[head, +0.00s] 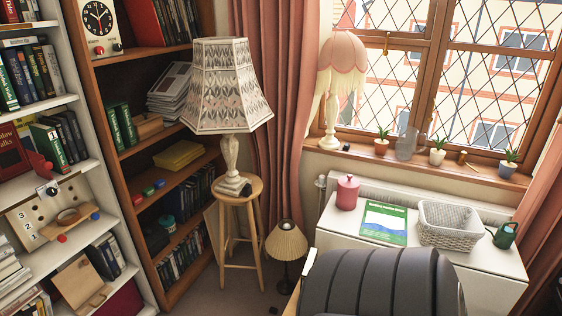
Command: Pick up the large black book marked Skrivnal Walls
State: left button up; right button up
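I cannot make out a large black book with readable Skrivnal Walls lettering. Rows of upright books stand on the white bookcase (72,108) at the left, some with dark spines (52,67). More dark-spined books (183,257) stand on the bottom shelf of the brown bookcase (133,190). A dark red book (12,150) with pale cover lettering faces out at the left edge, partly cut off. The spine titles are too small to read. Neither of my grippers is in view.
A wooden stool (240,190) bearing a large lamp (228,90) stands before the brown bookcase, beside a small floor lamp (287,243). A black ribbed curved object (380,283) fills the bottom centre. A white cabinet (480,268) stands under the window. Little floor shows.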

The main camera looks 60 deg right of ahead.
aim_at(311, 258)
jog(key=z, duration=0.5)
jog(key=i+z, duration=0.15)
jog(key=z, duration=0.3)
jog(key=i+l+z, duration=0.1)
jog(key=z, duration=0.9)
jog(key=i+j+z, duration=0.1)
jog(key=z, duration=0.35)
